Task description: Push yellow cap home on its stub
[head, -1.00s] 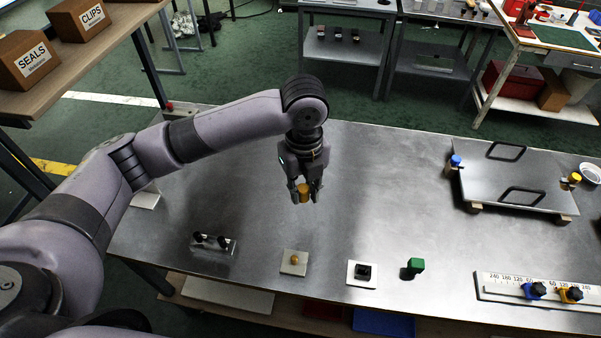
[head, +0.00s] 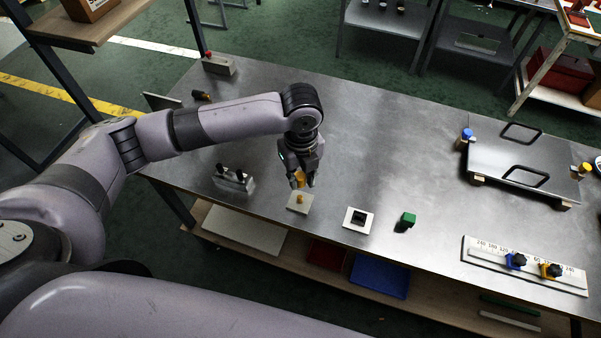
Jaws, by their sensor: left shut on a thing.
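The yellow cap (head: 299,177) is between the fingers of my left gripper (head: 303,181) in the head view. The gripper points down and is shut on the cap. Just below it in the picture is the small yellow stub (head: 300,198), standing on a pale square plate (head: 298,207) on the metal bench. The cap shows as a separate piece above the stub; the exact height of the gap is hard to tell. The fingers partly hide the cap. My right gripper is not in view.
A metal block with two black pegs (head: 234,181) stands left of the plate. Farther right are a handled panel (head: 520,165) and a scale rail (head: 490,261).

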